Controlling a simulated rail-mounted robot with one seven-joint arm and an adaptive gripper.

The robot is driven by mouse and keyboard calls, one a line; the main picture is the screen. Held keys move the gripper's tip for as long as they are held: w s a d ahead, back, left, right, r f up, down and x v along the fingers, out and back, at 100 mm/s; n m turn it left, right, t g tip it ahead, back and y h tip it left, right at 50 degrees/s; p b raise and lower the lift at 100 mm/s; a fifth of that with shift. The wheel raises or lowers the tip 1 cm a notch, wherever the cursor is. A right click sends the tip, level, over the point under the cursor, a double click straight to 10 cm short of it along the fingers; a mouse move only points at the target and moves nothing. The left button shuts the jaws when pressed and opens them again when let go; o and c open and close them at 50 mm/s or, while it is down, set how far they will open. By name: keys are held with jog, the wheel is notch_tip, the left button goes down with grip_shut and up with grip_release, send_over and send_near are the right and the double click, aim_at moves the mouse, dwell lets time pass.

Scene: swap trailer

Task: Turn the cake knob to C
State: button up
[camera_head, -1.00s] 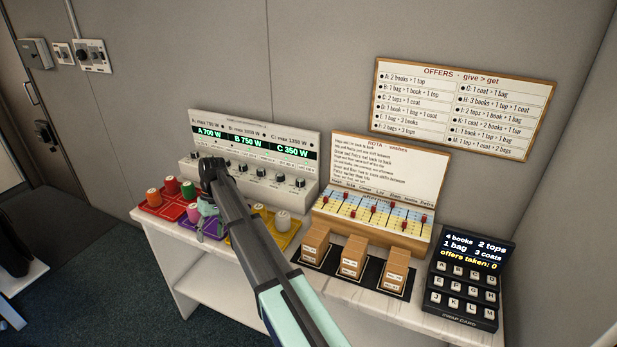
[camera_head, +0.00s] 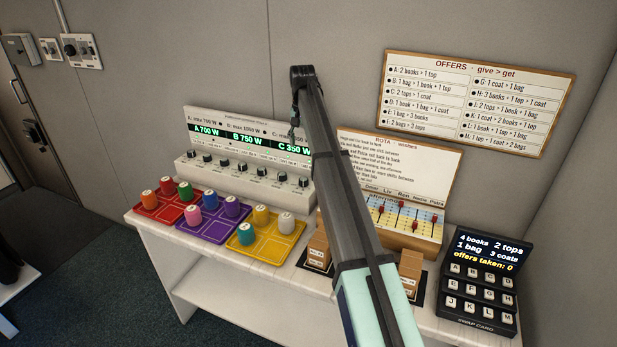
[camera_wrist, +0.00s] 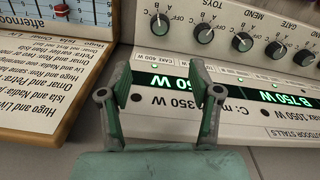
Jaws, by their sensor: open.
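The pale control panel (camera_head: 245,118) stands at the back of the table, with a row of black knobs and a green display reading A 700 W, B 750 W, C 350 W. In the wrist view the panel appears upside down. A small "CAKE" label (camera_wrist: 170,56) lies beside the leftmost knob (camera_wrist: 158,27), which has letters around it. I cannot tell its setting for certain. My gripper (camera_wrist: 161,75) is open and empty, its fingers over the display end of the panel, apart from the knob. In the head view my gripper (camera_head: 294,125) is in front of the panel's right end.
The rota board (camera_head: 420,160) with sliders stands right of the panel, partly behind my arm. Red, purple and yellow trays (camera_head: 292,235) with coloured spools are in front of the panel. Wooden blocks (camera_head: 410,272) and a black keypad (camera_head: 480,283) are at the right.

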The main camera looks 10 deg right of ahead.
aim_at(304, 179)
notch_tip(304, 179, down, 15)
jog(key=p, duration=0.3)
jog(key=shift+r, duration=0.1)
jog(key=c, duration=1.1)
